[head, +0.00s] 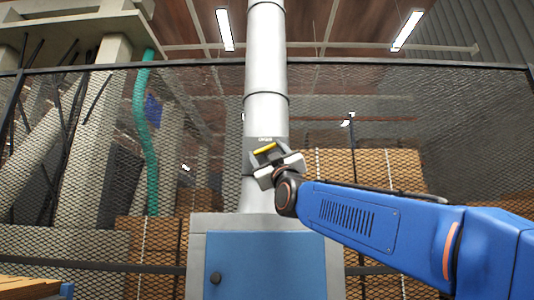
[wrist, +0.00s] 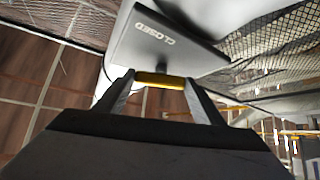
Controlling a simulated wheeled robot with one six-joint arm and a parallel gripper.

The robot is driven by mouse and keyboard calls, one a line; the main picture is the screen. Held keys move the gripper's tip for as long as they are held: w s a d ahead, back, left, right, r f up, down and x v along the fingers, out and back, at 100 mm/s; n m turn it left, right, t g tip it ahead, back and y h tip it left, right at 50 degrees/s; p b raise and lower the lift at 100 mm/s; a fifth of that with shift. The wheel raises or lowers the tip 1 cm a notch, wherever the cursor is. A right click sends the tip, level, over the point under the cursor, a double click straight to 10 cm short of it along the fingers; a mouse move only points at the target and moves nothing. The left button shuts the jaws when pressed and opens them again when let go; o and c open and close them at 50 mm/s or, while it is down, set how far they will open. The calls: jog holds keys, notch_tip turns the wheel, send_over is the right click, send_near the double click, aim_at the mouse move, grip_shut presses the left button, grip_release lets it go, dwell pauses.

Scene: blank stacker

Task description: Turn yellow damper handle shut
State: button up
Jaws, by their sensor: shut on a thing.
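The yellow damper handle (head: 264,148) is on the grey vertical duct (head: 266,70), low on its front above the cabinet. In the wrist view the handle (wrist: 161,80) lies crosswise between my fingertips, in front of a dark grey plate (wrist: 165,45) lettered "CLOSED". My gripper (head: 267,160) is at the duct and shut on the handle; it also shows in the wrist view (wrist: 160,84). In the head view the handle is slightly tilted, its right end higher. My fingers hide part of the plate and the handle's mount.
A grey cabinet with a blue door (head: 268,265) and a dark knob stands below the duct. A black mesh fence (head: 200,130) runs behind it. A green hose (head: 142,130) and cardboard-brown stacks (head: 390,170) are in the background. The space before the duct looks clear.

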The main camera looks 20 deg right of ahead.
jog(key=shift+w+a+f+m, duration=0.1)
jog(key=shift+m, duration=0.3)
jog(key=shift+a+m+h, duration=0.2)
jog(key=shift+m+h, duration=3.4)
jog(key=shift+h, duration=0.1)
jog(key=m+h, duration=0.2)
jog(key=shift+m, duration=0.3)
jog(key=shift+m+h, duration=0.4)
jog(key=shift+h, duration=0.2)
jog(key=o, duration=1.1)
jog(key=shift+c, duration=0.2)
jog(key=v, duration=1.7)
jog(key=shift+s+a, duration=0.15)
jog(key=shift+s, duration=0.2)
